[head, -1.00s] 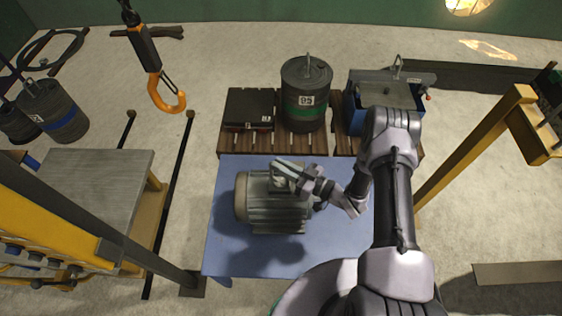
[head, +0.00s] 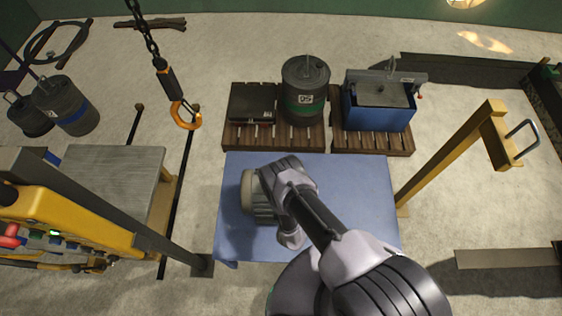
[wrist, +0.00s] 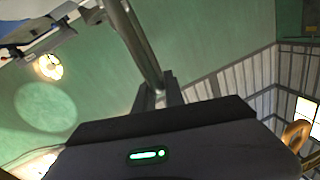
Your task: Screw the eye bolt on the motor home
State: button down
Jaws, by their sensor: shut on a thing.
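The grey finned motor (head: 259,208) lies on the blue table (head: 360,205), with a pale cover at its left end. My arm reaches over it and hides its right part and most of its top.
An orange hook (head: 186,116) hangs on a chain at the back left. Behind the table, pallets carry a black box (head: 251,102), a green-banded drum (head: 305,92) and a blue bin (head: 377,112). A metal-topped bench (head: 115,180) stands left. A yellow post (head: 448,158) rises right.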

jog(key=shift+w+a+r+m+h+p, duration=0.1)
jog(key=shift+m+h+p, duration=0.4)
jog(key=shift+h, duration=0.25)
jog(key=shift+a+m+h+p, duration=0.1)
jog(key=shift+m+h+p, duration=0.35)
jog(key=shift+h, duration=0.3)
jog(key=c, duration=1.5)
grip_release()
jog(key=shift+o, duration=0.2)
